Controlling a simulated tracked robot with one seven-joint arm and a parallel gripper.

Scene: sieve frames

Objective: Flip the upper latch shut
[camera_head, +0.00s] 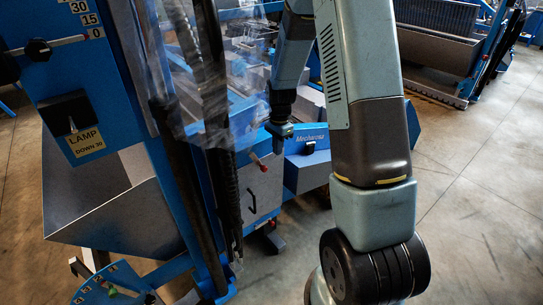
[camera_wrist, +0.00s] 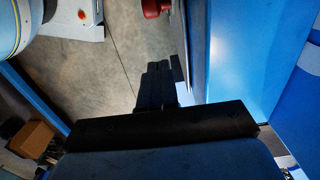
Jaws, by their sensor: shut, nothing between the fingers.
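A small latch lever (camera_head: 258,162) with a red end sticks out at the upper part of a grey door on the blue machine. A red knob (camera_wrist: 155,8), probably that end, shows at the top edge of the wrist view. My gripper (camera_head: 280,144) points down close to the lever, just above and to its right; I cannot tell whether they touch. In the wrist view my gripper (camera_wrist: 158,68) has its dark fingers together and empty, beside a panel edge and short of the red knob. The latch's pivot is too small to make out.
The grey door (camera_head: 262,187) has a dark handle below the lever. A blue panel (camera_wrist: 245,60) stands close on the right in the wrist view. Clear plastic sheeting and dark posts (camera_head: 215,100) stand left of my arm. Open floor (camera_head: 470,200) lies to the right.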

